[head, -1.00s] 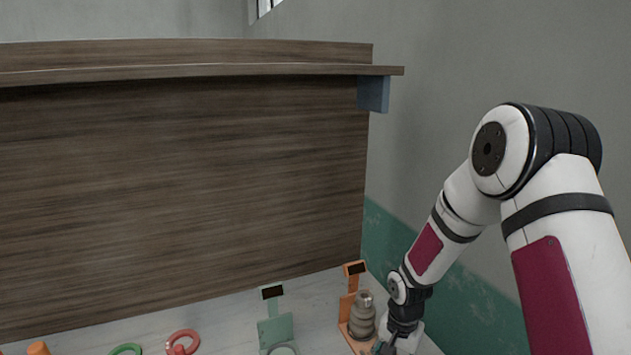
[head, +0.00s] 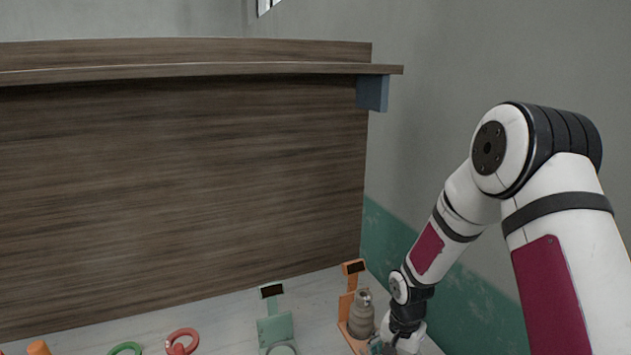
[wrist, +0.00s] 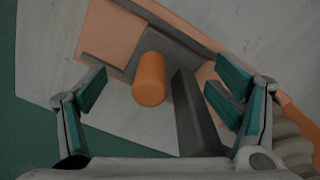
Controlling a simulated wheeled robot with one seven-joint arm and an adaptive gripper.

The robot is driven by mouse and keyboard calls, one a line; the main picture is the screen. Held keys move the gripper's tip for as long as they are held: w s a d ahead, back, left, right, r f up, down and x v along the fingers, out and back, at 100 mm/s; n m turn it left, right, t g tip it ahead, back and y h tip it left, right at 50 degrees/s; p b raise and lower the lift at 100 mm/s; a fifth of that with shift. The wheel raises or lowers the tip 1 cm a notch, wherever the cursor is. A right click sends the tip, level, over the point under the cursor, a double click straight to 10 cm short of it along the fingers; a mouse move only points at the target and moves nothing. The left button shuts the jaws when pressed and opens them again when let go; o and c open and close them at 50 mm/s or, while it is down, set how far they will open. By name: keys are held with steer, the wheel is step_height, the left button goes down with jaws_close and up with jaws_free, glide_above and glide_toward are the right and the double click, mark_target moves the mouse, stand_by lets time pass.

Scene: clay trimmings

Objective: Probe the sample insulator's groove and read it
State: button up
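The grey-brown ribbed insulator (head: 361,316) stands upright on an orange stand (head: 345,333) with a small dark display (head: 355,267) on its post. My gripper (head: 377,347) is low beside the insulator, on its right, and partly cut off by the frame's bottom edge. In the wrist view my gripper (wrist: 157,92) is open, its teal-padded fingers wide apart. An orange cylinder (wrist: 150,80) shows between the fingers, apart from both, with a dark grey bar (wrist: 193,115) beside it. The insulator's ribs (wrist: 293,145) show at the lower right, partly behind the right finger. The display's reading is not legible.
A green stand (head: 275,329) with a dark display (head: 272,290) is left of the orange one. A red ring (head: 190,335), a green ring (head: 126,347) and an orange piece (head: 39,348) lie further left. A wooden panel (head: 180,190) rises behind the pale worktop.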

steer(key=shift+s+d, duration=0.25)
steer(key=shift+d, duration=0.1)
steer(key=shift+r, duration=0.25)
steer(key=shift+w+a+r+p, duration=0.15)
steer(key=shift+r+p, duration=0.35)
steer(key=shift+r, duration=1.15)
steer(key=shift+w+a+r+p, duration=0.1)
steer(key=shift+r+p, duration=0.4)
steer(key=shift+r, duration=1.1)
steer(key=shift+r, duration=0.15)
steer(key=s+d+r+n+t, duration=0.15)
steer(key=s+r, duration=0.25)
steer(key=r, duration=0.7)
steer(key=s+r+n+t, duration=0.15)
steer(key=s+r, duration=0.25)
steer(key=r, duration=0.7)
steer(key=s+r+n+t, duration=0.1)
steer(key=s+r, duration=0.3)
steer(key=s, duration=0.4)
steer(key=s+a+r+n+t, duration=0.1)
steer(key=s+r+n, duration=0.2)
steer(key=s, duration=0.6)
steer(key=shift+s+r+t+b, duration=0.2)
steer(key=shift+r+t+b, duration=0.15)
steer(key=shift+r, duration=0.6)
